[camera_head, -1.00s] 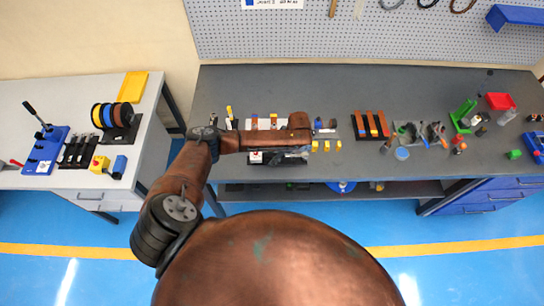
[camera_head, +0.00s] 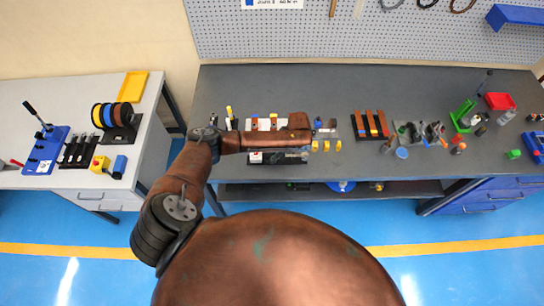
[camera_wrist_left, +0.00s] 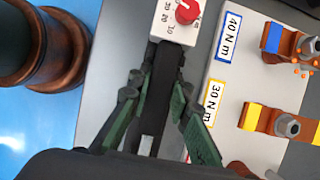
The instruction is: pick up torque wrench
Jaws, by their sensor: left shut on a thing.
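My left gripper (camera_wrist_left: 157,88) shows in the left wrist view with its green-and-black fingers closed in on a dark bar (camera_wrist_left: 161,66), which looks like the torque wrench. The bar runs up to a white box with a red knob and a number scale (camera_wrist_left: 176,20). In the head view my left gripper (camera_head: 296,154) is small, beside the bench's front edge, partly under my own arm. The white box (camera_head: 256,157) shows to its left there. The wrench's full length is hidden. My right gripper is not in view.
A pale board with labels (camera_wrist_left: 222,45) and brown holders lies beside the gripper. The grey bench (camera_head: 350,90) holds a brown rack (camera_head: 370,125), a green stand (camera_head: 463,115) and a red tray (camera_head: 499,101) to the right.

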